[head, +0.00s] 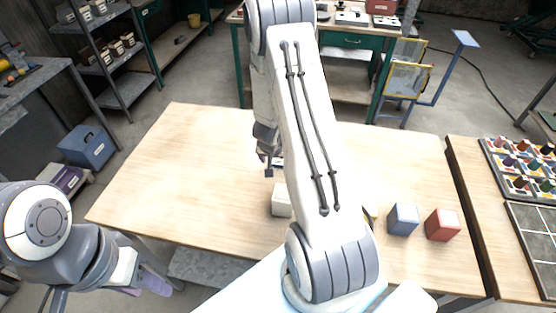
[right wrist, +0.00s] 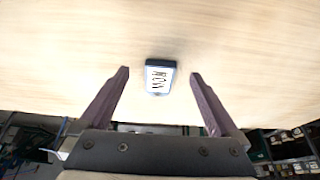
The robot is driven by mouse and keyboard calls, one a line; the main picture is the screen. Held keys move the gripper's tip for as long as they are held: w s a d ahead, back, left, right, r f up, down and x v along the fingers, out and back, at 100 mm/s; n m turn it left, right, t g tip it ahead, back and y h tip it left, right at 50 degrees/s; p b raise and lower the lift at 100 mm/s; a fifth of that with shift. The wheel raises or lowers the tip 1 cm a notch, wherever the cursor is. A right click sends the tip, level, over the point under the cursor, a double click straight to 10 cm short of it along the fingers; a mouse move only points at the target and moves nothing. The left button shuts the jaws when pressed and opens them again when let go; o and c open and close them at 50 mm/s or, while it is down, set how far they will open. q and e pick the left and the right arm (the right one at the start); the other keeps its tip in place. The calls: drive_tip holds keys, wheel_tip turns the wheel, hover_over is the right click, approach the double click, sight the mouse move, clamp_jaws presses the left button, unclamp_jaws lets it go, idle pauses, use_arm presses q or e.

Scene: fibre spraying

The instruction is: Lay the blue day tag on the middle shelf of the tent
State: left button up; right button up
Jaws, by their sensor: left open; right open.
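The day tag (right wrist: 160,77) lies flat on the wooden table in the right wrist view. It has a white face with dark lettering and a blue edge. My right gripper (right wrist: 160,75) is open, with one finger on each side of the tag and gaps between; nothing is held. In the head view the right gripper (head: 268,168) is over the table's middle, and a sliver of the tag (head: 278,162) shows beside it. My left gripper (head: 152,283) is open, low at the left beyond the table's front edge. I cannot make out a tent or its shelf.
On the table (head: 180,170) stand a white block (head: 281,200), a blue block (head: 403,219) and a red block (head: 442,225). My right arm hides part of the middle. A side table at right holds a rack of spools (head: 520,165). The table's left half is clear.

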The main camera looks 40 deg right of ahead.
sight(277, 169)
drive_tip(key=x, duration=0.4)
drive_tip(key=shift+w+d, duration=0.2)
clamp_jaws()
drive_tip(key=shift+r, duration=0.15)
